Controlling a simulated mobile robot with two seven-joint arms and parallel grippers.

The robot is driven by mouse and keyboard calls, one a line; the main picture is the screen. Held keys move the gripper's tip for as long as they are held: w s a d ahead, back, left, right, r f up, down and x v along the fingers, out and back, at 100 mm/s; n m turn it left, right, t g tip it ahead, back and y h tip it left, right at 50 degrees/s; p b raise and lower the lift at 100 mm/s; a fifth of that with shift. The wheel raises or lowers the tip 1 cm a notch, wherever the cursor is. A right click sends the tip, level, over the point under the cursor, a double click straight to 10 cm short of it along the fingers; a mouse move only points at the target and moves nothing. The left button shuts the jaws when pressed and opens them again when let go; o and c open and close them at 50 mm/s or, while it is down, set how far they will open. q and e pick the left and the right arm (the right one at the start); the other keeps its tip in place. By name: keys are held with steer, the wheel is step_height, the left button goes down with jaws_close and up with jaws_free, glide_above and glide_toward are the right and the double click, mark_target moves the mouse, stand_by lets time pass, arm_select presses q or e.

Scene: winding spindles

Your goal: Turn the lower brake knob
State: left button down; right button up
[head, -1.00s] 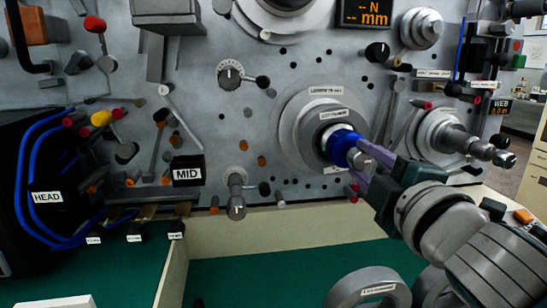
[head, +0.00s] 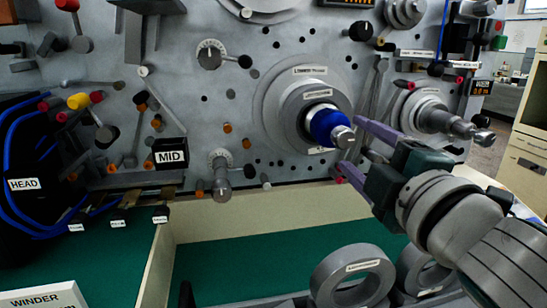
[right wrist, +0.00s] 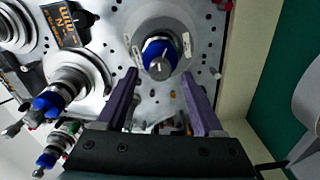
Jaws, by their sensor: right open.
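A round spindle with a blue knob (head: 325,126) and a silver tip (head: 342,137) sticks out from a grey disc (head: 309,108) on the panel. My right gripper (head: 350,146) is open, its purple fingers just right of the silver tip. In the right wrist view, the blue knob (right wrist: 158,46) and its tip stand ahead, between the two spread fingers, with nothing gripped. The lettering on the disc labels is too small to read surely. My left gripper is not in view.
Another spindle (head: 440,120) stands to the right, close above my right arm. A grey dial knob (head: 220,170) and a black-handled dial (head: 211,54) are to the left. Grey rings (head: 352,278) lie below. The green surface (head: 250,265) has clear room.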

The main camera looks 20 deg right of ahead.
steer(key=b+v, duration=0.1)
steer(key=v, duration=0.5)
steer(key=shift+s, duration=0.35)
steer(key=shift+a, duration=0.1)
steer(key=s+a+f+m+g+y, duration=0.1)
steer(key=s+f+m+g, duration=0.5)
steer(key=f+m+g, duration=0.4)
steer(key=s+a+f+m+g+y, duration=0.1)
steer(key=s+a+f+g+y, duration=0.15)
steer(key=s, duration=0.25)
steer(key=s+a+f+g+y, duration=0.1)
steer(key=s+a+f+g, duration=0.15)
steer(key=s+a, duration=0.2)
step_height(320, 180, up, 36)
steer(key=t+p, duration=0.1)
steer(key=p, duration=3.5)
steer(key=shift+s+d+r+p, duration=0.15)
steer(key=shift+d+r+p, duration=0.1)
steer(key=shift+p, duration=0.15)
